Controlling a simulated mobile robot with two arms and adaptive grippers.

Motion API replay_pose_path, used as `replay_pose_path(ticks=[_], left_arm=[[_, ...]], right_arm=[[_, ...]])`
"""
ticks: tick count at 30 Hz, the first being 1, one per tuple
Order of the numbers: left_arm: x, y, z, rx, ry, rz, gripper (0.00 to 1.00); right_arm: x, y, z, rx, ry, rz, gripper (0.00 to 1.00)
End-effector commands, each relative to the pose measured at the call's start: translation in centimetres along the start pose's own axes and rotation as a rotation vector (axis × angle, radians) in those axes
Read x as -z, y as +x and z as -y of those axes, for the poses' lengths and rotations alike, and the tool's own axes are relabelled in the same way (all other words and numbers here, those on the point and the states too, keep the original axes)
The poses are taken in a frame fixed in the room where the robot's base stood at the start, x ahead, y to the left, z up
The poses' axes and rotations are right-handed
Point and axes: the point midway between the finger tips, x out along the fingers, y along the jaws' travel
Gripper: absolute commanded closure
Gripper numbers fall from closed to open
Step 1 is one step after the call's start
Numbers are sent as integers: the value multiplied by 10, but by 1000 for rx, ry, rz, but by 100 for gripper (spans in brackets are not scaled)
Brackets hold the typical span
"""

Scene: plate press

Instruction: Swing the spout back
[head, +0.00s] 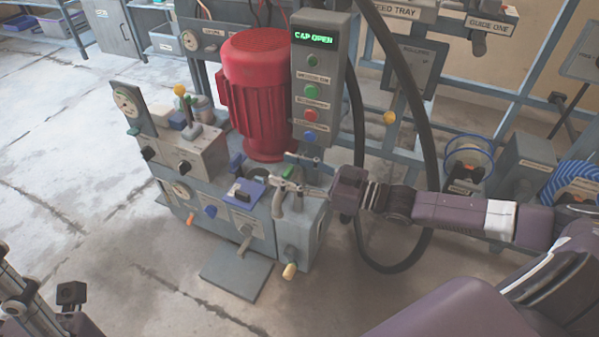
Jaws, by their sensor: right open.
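The spout (278,203) is a grey bent pipe on the right front of the press, with its mouth turned down. My right gripper (296,172) reaches in from the right with its fingers apart, one on the far side and one on the near side, close to the top of the spout. I cannot tell whether a finger touches the spout. A blue plate (252,187) with a dark knob lies on the press deck just left of the spout.
A red motor (262,95) stands behind the spout, and a button panel (318,85) reading "CAP OPEN" rises beside it. A black hose (428,150) loops down behind my right arm. A grey foot plate (236,272) lies in front.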

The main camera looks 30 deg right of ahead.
Motion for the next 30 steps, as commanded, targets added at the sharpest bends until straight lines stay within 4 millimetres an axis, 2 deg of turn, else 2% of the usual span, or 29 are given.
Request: replay_pose_path(ticks=[5, 24, 30], left_arm=[[0, 0, 0, 1, 0, 2, 60], [-1, -1, 0, 1, -1, 3, 60], [-1, -1, 0, 1, -1, 3, 60]], right_arm=[[-2, -15, 0, -1, 1, 4, 52], [-2, -100, 1, 2, 1, 7, 52], [-1, -115, 0, 2, -1, 3, 52]])
